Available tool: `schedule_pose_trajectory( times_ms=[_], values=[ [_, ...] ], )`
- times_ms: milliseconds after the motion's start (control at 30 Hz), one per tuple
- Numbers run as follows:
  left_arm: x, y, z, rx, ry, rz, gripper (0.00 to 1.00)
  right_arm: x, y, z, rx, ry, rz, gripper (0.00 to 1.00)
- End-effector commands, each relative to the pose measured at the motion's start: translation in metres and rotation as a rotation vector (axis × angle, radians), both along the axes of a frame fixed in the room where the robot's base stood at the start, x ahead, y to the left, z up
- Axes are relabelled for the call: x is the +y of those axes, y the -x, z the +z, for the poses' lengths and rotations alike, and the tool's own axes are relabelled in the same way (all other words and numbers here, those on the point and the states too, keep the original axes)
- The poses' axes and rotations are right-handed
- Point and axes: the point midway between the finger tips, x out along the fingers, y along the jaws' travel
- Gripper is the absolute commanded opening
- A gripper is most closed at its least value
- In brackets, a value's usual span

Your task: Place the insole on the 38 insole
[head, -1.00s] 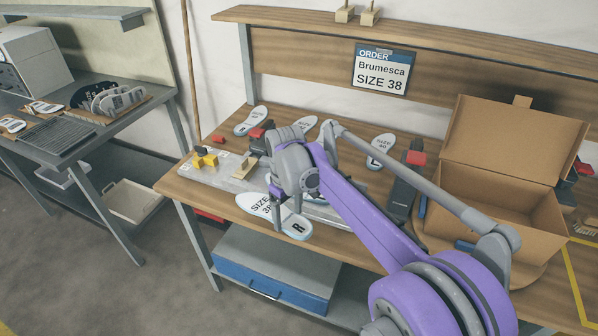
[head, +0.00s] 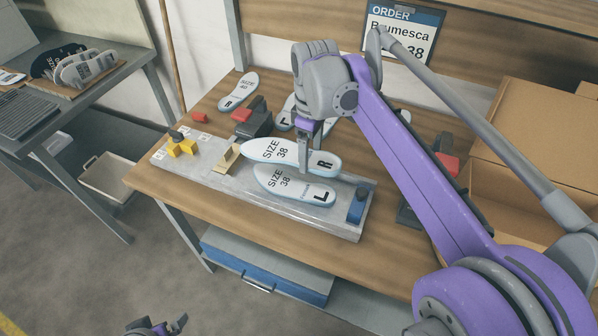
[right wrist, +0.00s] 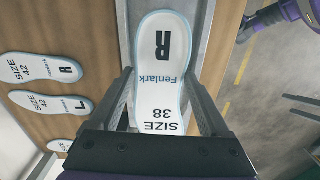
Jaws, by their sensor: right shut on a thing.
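My right gripper (head: 306,160) is shut on the white R insole (head: 266,150), marked SIZE 38, with a light-blue edge. In the right wrist view, this insole (right wrist: 160,88) lies between the two fingers and reads Fenlark. In the head view, a matching L insole, SIZE 38 (head: 283,186), lies on the grey metal plate (head: 227,182). The R insole appears just behind it, their edges meeting in the picture; I cannot tell whether they touch. My left gripper (head: 157,328) is barely in view at the bottom edge.
A yellow part (head: 182,146), a tan block (head: 227,158) and a blue block (head: 358,205) stand on the plate. More insoles (head: 239,90) lie behind. A cardboard box (head: 520,130) is at right. An order sign (head: 402,30) shows Brumesca and 38.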

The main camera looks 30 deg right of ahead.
Motion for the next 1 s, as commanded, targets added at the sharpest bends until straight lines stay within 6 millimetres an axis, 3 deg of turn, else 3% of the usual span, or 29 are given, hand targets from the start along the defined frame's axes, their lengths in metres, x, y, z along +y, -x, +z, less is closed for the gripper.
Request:
schedule_pose_trajectory(
  times_ms=[200,567,1000],
  values=[
    [0.0,0.001,-0.005,0.002,0.0,0.0,1.0,0.0,0.0,-0.041,0.0,0.0,0.0,0.26],
    [0.0,0.002,-0.009,0.003,0.0,0.0,1.0,0.0,0.0,-0.083,0.0,0.0,0.0,0.26],
    [0.0,0.002,-0.011,0.004,0.0,0.0,1.0,0.0,0.0,-0.091,0.0,0.0,-0.001,0.26]
  ],
)
